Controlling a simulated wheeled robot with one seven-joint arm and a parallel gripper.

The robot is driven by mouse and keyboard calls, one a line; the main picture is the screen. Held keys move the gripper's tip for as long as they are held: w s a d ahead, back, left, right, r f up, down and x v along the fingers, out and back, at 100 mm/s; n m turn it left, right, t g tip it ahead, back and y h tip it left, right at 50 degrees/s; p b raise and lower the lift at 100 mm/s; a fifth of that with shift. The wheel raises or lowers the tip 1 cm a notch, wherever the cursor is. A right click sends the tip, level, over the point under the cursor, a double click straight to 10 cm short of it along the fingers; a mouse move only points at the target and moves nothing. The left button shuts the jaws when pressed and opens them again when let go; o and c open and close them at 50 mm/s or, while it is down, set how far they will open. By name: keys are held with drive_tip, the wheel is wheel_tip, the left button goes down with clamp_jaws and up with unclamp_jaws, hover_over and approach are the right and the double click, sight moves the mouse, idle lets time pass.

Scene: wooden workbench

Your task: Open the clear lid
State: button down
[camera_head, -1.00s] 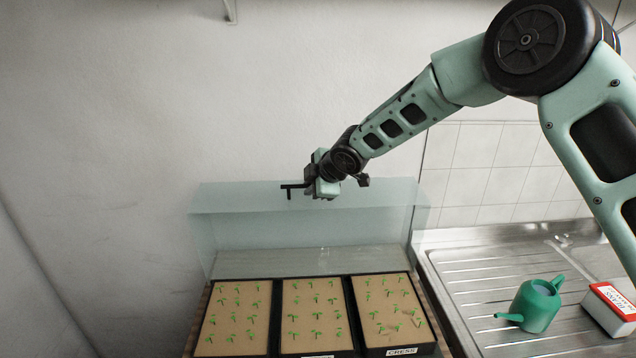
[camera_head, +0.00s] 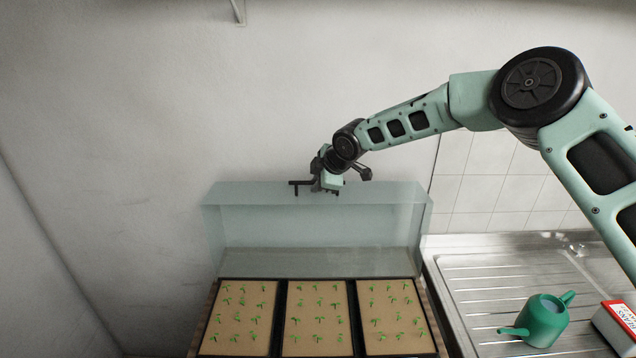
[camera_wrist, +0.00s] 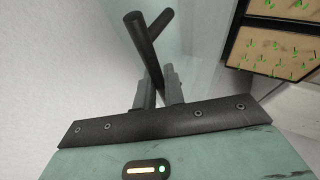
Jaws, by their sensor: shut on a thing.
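The clear lid (camera_head: 320,230) stands tilted up behind the seedling trays, swung back near the wall, and its open side faces the trays. It has a dark bar handle (camera_head: 297,184) at its top edge, which also shows in the wrist view (camera_wrist: 146,40). My gripper (camera_head: 322,184) is at the lid's top edge. In the wrist view its two fingers (camera_wrist: 159,90) are shut on the handle. Part of the handle is hidden by the gripper in the head view.
Three black trays of seedlings (camera_head: 318,318) lie uncovered in front of the lid. To the right is a steel draining board (camera_head: 480,290) with a green watering can (camera_head: 541,321) and a red and white box (camera_head: 615,325). A plain wall stands close behind.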

drive_tip(key=c, duration=1.5)
unclamp_jaws()
drive_tip(key=b+v, duration=0.7)
drive_tip(key=v, duration=1)
drive_tip(key=shift+r, duration=0.3)
drive_tip(key=s+a+f+m+g+h+b, duration=0.1)
drive_tip(key=s+f+m+g+b, duration=0.15)
drive_tip(key=s+f, duration=0.65)
drive_tip(key=s+a+f+m+g+h+b, duration=0.15)
drive_tip(key=s+f+b, duration=0.25)
drive_tip(key=s, duration=0.8)
drive_tip(key=s+d+f+m+g+h+b, duration=0.1)
drive_tip(key=s+d+f+m+b, duration=0.2)
drive_tip(key=s, duration=0.7)
drive_tip(key=s+d+f+m+g+b, duration=0.1)
drive_tip(key=s+d+f+m+b, duration=0.2)
drive_tip(key=s+d+f, duration=0.3)
drive_tip(key=s+f+m, duration=0.1)
drive_tip(key=s+f, duration=0.1)
drive_tip(key=s, duration=0.3)
drive_tip(key=shift+s+d+f+m+h, duration=0.15)
drive_tip(key=shift+s+d+m+h, duration=0.15)
drive_tip(key=shift+d+h, duration=0.05)
